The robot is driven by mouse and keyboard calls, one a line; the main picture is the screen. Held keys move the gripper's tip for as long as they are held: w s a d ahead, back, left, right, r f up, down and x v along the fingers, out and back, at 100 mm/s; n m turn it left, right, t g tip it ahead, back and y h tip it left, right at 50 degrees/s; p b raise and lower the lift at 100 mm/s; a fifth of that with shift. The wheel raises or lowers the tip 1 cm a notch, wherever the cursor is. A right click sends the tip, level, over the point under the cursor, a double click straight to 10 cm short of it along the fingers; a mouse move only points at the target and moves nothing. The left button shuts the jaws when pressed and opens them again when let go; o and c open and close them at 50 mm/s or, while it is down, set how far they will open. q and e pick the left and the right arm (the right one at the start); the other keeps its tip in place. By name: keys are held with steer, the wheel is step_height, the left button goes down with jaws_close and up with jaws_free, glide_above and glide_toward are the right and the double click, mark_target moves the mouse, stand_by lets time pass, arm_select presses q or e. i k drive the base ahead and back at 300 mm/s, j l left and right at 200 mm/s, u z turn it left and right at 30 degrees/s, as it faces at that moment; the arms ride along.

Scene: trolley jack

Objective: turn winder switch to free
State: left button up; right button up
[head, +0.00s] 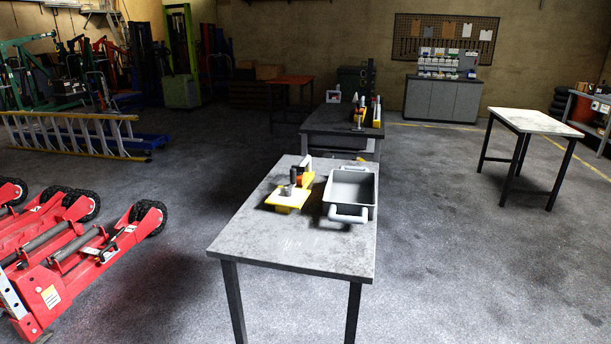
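I cannot make out a winder switch for certain. Red wheeled jack frames (45,280) with black knobbly tyres stand on the floor at the lower left, partly cut off by the picture edge. A small dark and pale fitting (103,252) sits on the nearest frame; it is too small to tell whether it is the winder or how a switch on it is set. A yellow device (287,203) with grey, orange and black parts stands on the near grey table (290,250). Neither gripper is in view.
A grey bin (345,208) with pale handles stands beside the yellow device. A dark table (320,125) is behind, and a pale-topped table (535,120) is at the right. A yellow ladder (75,130) lies at the left. Floor between the red frames and near table is clear.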

mark_target(300, 170)
steer(key=i+l, duration=0.15)
steer(key=i, duration=0.25)
steer(key=i+l, duration=0.2)
steer(key=i, duration=0.25)
steer(key=i+l+u, duration=0.1)
steer(key=i, duration=0.3)
